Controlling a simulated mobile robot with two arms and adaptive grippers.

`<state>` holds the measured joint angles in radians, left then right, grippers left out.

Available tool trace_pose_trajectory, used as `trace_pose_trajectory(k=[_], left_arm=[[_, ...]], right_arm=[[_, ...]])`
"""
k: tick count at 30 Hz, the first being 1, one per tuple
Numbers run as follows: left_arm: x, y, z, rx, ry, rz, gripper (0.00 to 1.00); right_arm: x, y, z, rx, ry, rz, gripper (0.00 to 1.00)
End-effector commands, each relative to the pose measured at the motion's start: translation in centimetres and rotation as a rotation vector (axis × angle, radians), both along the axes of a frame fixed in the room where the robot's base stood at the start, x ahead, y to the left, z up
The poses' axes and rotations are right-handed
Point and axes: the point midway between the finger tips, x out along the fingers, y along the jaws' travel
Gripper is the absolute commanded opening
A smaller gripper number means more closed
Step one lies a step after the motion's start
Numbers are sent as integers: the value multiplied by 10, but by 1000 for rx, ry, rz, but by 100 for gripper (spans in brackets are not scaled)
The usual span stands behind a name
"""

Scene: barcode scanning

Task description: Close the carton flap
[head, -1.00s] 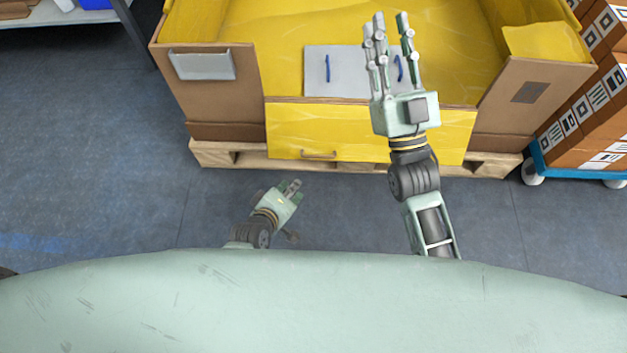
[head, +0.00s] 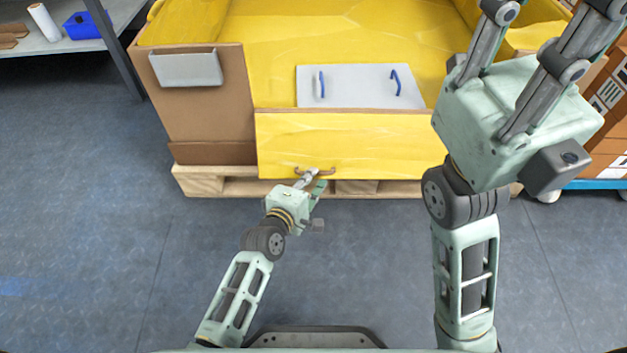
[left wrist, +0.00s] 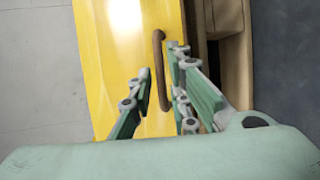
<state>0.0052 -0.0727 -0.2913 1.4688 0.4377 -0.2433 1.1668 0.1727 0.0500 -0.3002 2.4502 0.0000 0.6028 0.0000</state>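The large open carton (head: 210,110) has brown outer walls and a yellow inside. Its yellow front flap (head: 350,140) hangs down in front, with a brown handle (head: 318,171) near its lower edge. In the left wrist view, the handle (left wrist: 158,50) stands out from the yellow flap (left wrist: 118,75). My left gripper (head: 312,181) is at the handle; its open fingers (left wrist: 162,72) lie on either side of it, with gaps visible. My right gripper (head: 552,18) is raised close to the head camera, its fingers spread and empty, partly cut off by the top edge.
A grey panel with blue handles (head: 345,88) lies inside the carton. The carton sits on a wooden pallet (head: 210,181). A shelf (head: 60,42) stands at the upper left; boxes (head: 608,140) on a blue cart (head: 600,184) are at right. The floor in front is clear.

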Motion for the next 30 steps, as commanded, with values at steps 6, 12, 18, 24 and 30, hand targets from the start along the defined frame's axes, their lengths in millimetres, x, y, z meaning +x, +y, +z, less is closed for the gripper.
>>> trace_pose_trajectory(k=[6, 12, 18, 24, 30], left_arm=[[17, -7, -7, 1, 1, 0, 17], [19, -9, -7, 1, 1, 0, 17], [19, -9, -7, 1, 1, 0, 9], [19, -8, -7, 1, 1, 0, 0], [19, -8, -7, 0, 1, 0, 0]], right_arm=[[-6, 1, 4, -3, -36, -3, 28], [-7, 1, 6, -4, -39, -2, 28], [-7, 1, 6, -4, -39, -2, 28], [-6, 2, 6, -4, -39, -2, 28], [-6, 2, 6, -4, -38, -2, 28]])
